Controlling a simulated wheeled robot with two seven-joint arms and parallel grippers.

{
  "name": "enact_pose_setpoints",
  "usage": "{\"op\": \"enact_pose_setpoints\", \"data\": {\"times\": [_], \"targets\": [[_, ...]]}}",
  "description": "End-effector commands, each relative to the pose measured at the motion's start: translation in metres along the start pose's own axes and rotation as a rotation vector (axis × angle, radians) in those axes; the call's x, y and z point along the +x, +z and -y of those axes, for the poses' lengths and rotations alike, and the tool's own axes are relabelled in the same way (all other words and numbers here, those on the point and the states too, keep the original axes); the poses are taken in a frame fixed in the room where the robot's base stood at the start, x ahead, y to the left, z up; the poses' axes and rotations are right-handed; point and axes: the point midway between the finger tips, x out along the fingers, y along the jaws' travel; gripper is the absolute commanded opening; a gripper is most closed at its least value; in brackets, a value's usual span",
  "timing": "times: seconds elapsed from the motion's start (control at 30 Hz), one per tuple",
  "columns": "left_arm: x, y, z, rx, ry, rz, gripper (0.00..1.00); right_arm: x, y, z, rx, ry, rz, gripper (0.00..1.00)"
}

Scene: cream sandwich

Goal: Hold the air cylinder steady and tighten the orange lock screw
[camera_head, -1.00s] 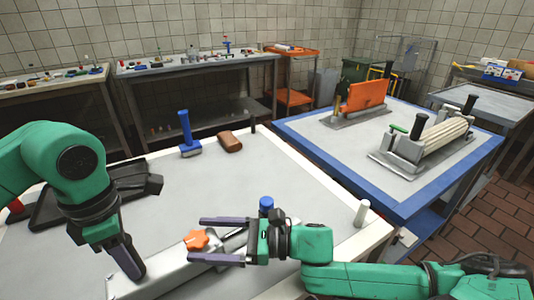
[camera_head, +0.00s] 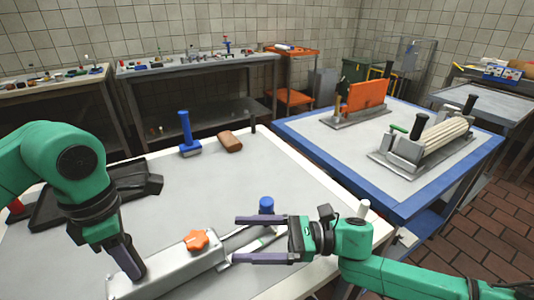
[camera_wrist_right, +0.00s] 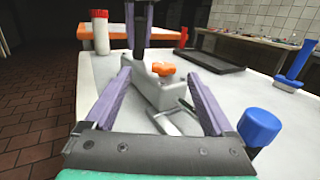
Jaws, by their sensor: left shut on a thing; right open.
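The air cylinder (camera_head: 165,277) is a long light-grey block on the near part of the worktable. The orange lock screw (camera_head: 197,240), a lobed knob, sits on top of its right end; it also shows in the right wrist view (camera_wrist_right: 161,69). My left gripper (camera_head: 128,266) is shut on the cylinder's body from above, left of the screw. My right gripper (camera_head: 236,239) is open and empty, its fingers pointing left toward the screw. Its fingertips are apart from the screw, to the right of it. In the right wrist view the screw appears between the two fingers.
A blue-capped item (camera_head: 266,204) stands close beside my right gripper. A blue-handled tool (camera_head: 187,135), a brown block (camera_head: 230,141) and a black tray (camera_head: 130,178) lie further back. A white bottle (camera_wrist_right: 100,35) shows left in the right wrist view. The table's middle is clear.

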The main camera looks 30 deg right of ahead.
Motion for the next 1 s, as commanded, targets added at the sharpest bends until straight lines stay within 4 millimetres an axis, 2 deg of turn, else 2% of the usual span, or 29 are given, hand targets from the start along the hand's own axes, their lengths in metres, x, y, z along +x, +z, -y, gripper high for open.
{"op": "enact_pose_setpoints", "data": {"times": [0.53,0.77,1.0], "targets": [[0.000,0.000,0.000,-0.001,0.000,0.000,0.00,0.041,0.033,-0.018,0.003,0.322,0.052,0.89],[0.000,0.000,0.000,-0.001,0.000,0.000,0.00,0.057,0.040,-0.029,-0.003,0.479,-0.017,0.89],[0.000,0.000,0.000,-0.001,0.000,0.001,0.00,0.070,0.041,-0.036,-0.019,0.621,-0.157,0.89]]}}
